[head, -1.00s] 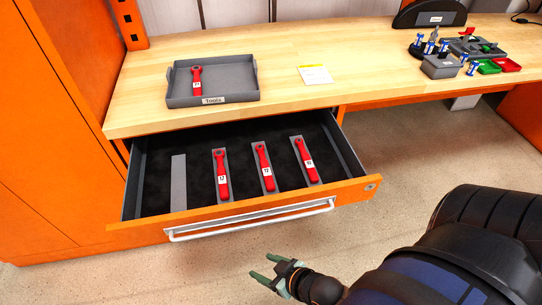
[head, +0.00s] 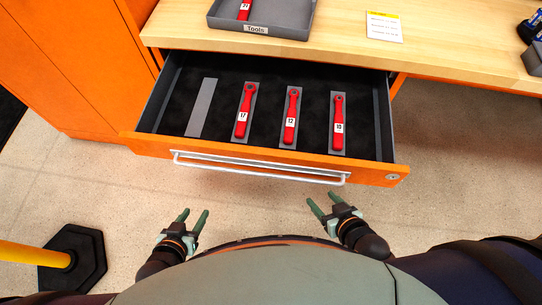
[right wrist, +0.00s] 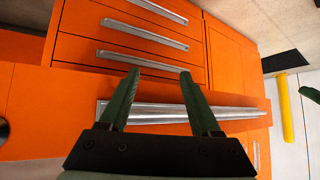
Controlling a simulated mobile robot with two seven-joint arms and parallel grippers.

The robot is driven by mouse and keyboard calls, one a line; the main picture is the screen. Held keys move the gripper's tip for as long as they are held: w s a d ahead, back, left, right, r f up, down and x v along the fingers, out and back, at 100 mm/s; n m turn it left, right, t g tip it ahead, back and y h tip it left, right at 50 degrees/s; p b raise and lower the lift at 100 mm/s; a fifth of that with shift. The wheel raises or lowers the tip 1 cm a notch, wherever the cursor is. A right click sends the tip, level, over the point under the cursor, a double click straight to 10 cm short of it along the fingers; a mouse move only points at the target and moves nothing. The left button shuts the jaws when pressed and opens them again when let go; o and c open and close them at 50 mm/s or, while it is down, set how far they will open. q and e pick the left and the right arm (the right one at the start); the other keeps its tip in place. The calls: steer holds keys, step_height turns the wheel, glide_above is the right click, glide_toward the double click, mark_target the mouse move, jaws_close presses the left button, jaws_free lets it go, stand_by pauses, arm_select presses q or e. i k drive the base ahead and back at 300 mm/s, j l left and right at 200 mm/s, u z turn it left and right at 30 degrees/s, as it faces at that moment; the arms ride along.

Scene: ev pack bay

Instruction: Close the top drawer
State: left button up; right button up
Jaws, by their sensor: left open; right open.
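The top drawer (head: 270,163) is pulled out below the workbench, with an orange front and a black lining. Its silver bar handle (head: 258,170) runs along the front. Three red wrenches lie in grey slots inside, and one grey slot (head: 201,107) at the left is empty. My left gripper (head: 192,216) is open and empty, in front of the drawer and left of its middle. My right gripper (head: 322,205) is open and empty, in front of the handle's right end, apart from it. In the right wrist view, the handle (right wrist: 180,112) shows behind the open fingers (right wrist: 160,100).
The wooden worktop (head: 345,50) holds a grey Tools tray (head: 285,47) with a red wrench and a yellow-and-white card (head: 384,27). A yellow post with a black base (head: 88,262) stands at lower left. More closed drawers (right wrist: 150,35) show in the right wrist view.

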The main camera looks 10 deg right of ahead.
mark_target(191, 113)
steer(key=k+j, duration=0.1)
steer(key=j, duration=1.85)
